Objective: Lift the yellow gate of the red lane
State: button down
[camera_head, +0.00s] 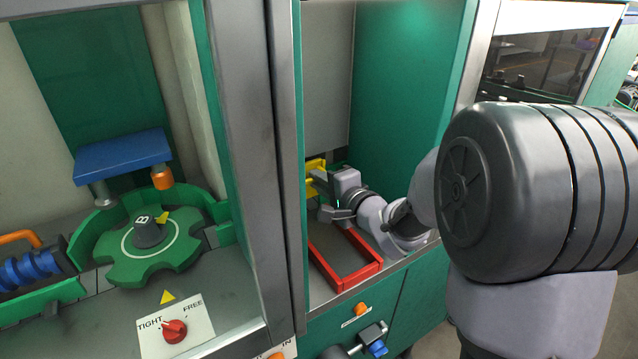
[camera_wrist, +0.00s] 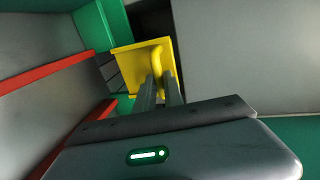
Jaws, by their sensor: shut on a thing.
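The yellow gate (camera_wrist: 126,62) is a flat plate with a curved yellow handle (camera_wrist: 160,56), seen ahead of the fingers in the wrist view. In the head view part of the gate (camera_head: 314,166) shows inside the right-hand green bay, partly hidden by my gripper. My gripper (camera_wrist: 160,88) is shut on the handle; the fingertips (camera_head: 311,190) also show at the gate in the head view. The red lane (camera_head: 363,273) is a low red-railed frame on the bay floor, below and in front of my gripper. Its far end is hidden by my arm.
A grey post (camera_head: 285,160) stands close left of my gripper, and a green wall (camera_head: 405,90) closes the bay's right side. Left of the post are a green star wheel (camera_head: 155,250) and a red knob (camera_head: 175,331). An orange button (camera_head: 361,309) sits below the lane.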

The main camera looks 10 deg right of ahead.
notch_tip(320, 180, up, 11)
jog(key=p, duration=0.8)
jog(key=shift+r, duration=0.15)
jog(key=shift+w, duration=0.1)
jog(key=c, duration=1.7)
grip_release()
jog(key=shift+o, duration=1.2)
jog(key=b+v, duration=0.1)
jog(key=v, duration=1.6)
jog(key=shift+s, duration=0.3)
